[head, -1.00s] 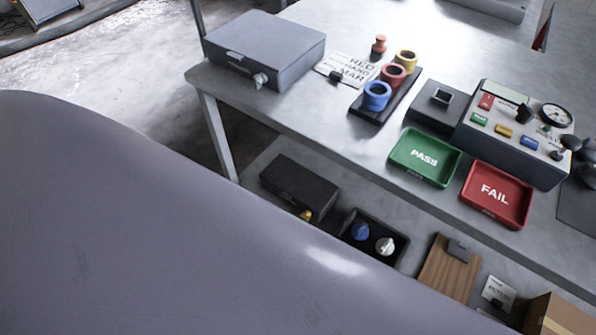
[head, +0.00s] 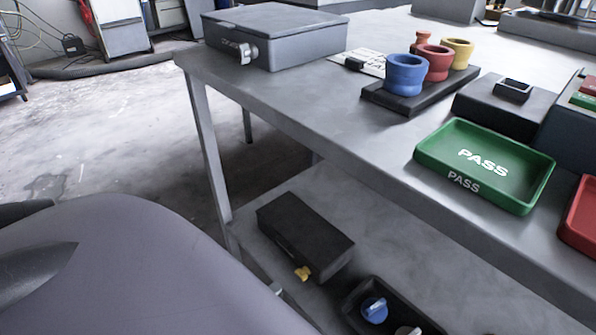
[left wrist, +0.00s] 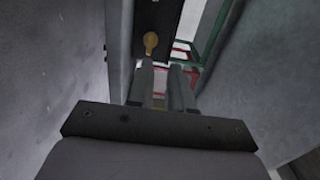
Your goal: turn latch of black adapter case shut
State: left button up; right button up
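The black adapter case (head: 306,236) lies on the lower shelf with its lid down. Its yellow latch (head: 302,273) sticks out at the front face. In the left wrist view the latch (left wrist: 151,41) shows against the dark case (left wrist: 158,15), just beyond the fingertips. My left gripper (left wrist: 163,72) is open, with a gap between its two fingers and nothing seen in it. The latch appears apart from the fingers, a little toward the left finger. In the head view my arm covers the lower left and I cannot make out the fingers. My right gripper is not in view.
A black bin (head: 352,300) with a blue knob (head: 374,309) stands right of the case. The tabletop (head: 330,125) overhangs the shelf, and a table leg (head: 207,150) stands to the left. A grey case (head: 310,47) and green PASS tray (head: 530,192) are on top.

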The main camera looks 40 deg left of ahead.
aim_at(294, 287)
pick_arm(q)
jog(key=w+b, duration=0.1)
jog(key=w, duration=0.1)
jog(key=w+f, duration=0.1)
jog(key=w, duration=0.1)
jog(key=w+b, duration=0.1)
jog(key=w, duration=0.1)
jog(key=shift+w+d+f+b, duration=0.1)
jog(key=shift+d+f+b, duration=0.1)
jog(key=shift+f+b, duration=0.2)
jog(key=shift+w, duration=0.5)
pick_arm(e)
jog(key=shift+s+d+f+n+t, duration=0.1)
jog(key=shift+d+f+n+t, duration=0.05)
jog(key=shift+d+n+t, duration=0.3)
pick_arm(q)
jog(key=shift+c, duration=0.3)
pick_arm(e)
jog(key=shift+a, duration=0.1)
pick_arm(q)
grip_shut()
